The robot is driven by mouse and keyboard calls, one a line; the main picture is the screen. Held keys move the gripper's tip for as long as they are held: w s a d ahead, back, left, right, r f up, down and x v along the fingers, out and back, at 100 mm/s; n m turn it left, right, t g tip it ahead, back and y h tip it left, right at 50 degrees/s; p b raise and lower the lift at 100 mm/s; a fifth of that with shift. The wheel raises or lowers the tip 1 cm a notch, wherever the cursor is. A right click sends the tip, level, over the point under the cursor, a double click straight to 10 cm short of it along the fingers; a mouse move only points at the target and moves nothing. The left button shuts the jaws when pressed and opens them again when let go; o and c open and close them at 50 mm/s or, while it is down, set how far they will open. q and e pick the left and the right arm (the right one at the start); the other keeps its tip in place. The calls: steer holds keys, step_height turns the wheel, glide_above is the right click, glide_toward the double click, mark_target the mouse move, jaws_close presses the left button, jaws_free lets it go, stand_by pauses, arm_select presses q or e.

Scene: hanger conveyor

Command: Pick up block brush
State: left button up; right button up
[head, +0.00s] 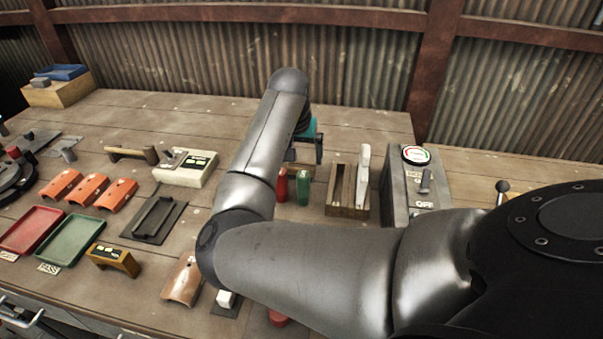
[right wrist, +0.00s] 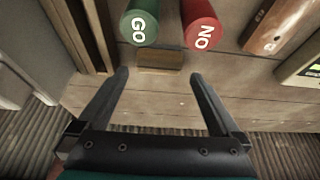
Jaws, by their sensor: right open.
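A small brown wooden block (right wrist: 160,60), which looks like the block brush, lies on the table just behind the green GO cylinder (right wrist: 139,24). Its underside is hidden, so I cannot make out bristles. In the right wrist view my right gripper (right wrist: 163,79) is open and empty, its fingertips short of the block, which sits between their lines. In the head view my right gripper (head: 305,157) is over the table behind the red and green cylinders, partly hidden by my own arm. My left gripper is in neither view.
The red NO cylinder (right wrist: 202,26) stands beside the green one. A slotted wooden holder (head: 340,188) and a grey switch box (head: 413,185) stand to the right. Orange curved pieces (head: 88,190) and trays lie left. Bare table extends behind the gripper.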

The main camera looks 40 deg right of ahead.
mark_target(302, 165)
steer(key=shift+b+x, duration=0.8)
steer(key=shift+x, duration=2.3)
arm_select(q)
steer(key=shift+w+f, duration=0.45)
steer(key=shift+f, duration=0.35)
arm_select(e)
steer(key=shift+d+r, duration=0.1)
steer(key=shift+d, duration=0.05)
steer(key=shift+c, duration=0.2)
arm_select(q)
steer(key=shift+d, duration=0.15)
arm_select(e)
steer(key=c, duration=1.1)
